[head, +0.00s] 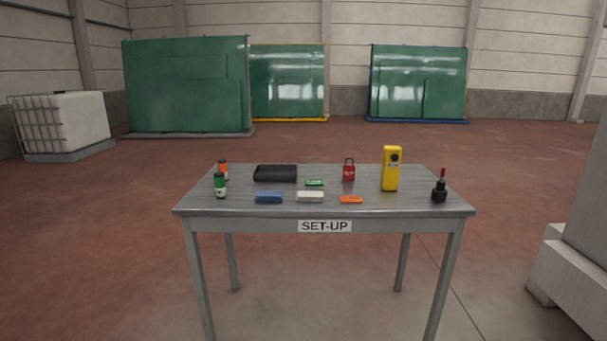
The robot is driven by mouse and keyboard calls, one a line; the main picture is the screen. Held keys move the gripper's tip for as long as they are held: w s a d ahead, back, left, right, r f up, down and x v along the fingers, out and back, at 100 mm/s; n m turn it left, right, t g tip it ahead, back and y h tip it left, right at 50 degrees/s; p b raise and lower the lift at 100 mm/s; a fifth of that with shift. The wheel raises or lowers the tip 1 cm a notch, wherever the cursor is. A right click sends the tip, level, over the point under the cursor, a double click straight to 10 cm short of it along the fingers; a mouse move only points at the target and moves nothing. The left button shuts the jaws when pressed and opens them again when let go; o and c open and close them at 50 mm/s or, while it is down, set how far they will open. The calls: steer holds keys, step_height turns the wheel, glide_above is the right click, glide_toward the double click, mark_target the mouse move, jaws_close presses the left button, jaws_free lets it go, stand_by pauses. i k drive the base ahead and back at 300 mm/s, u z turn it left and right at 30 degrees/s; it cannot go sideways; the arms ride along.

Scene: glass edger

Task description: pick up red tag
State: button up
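A red padlock-shaped piece (349,173) with a dark loop on top stands upright towards the back of the grey table (330,208), right of its middle. A small pale marking shows on its front. It is the only mainly red piece on the table; no flat red tag can be made out apart from it. My gripper is not in view.
On the table are a yellow device (390,170), a black case (275,173), a green piece (314,183), blue (269,198), white (310,197) and orange (351,200) blocks, orange-capped (223,169) and green (220,186) bottles, and a red-tipped black bottle (439,190).

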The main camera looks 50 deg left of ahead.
mark_target(348, 171)
steer(key=u, duration=1.55)
steer(key=i, duration=1.2)
steer(key=z, duration=0.05)
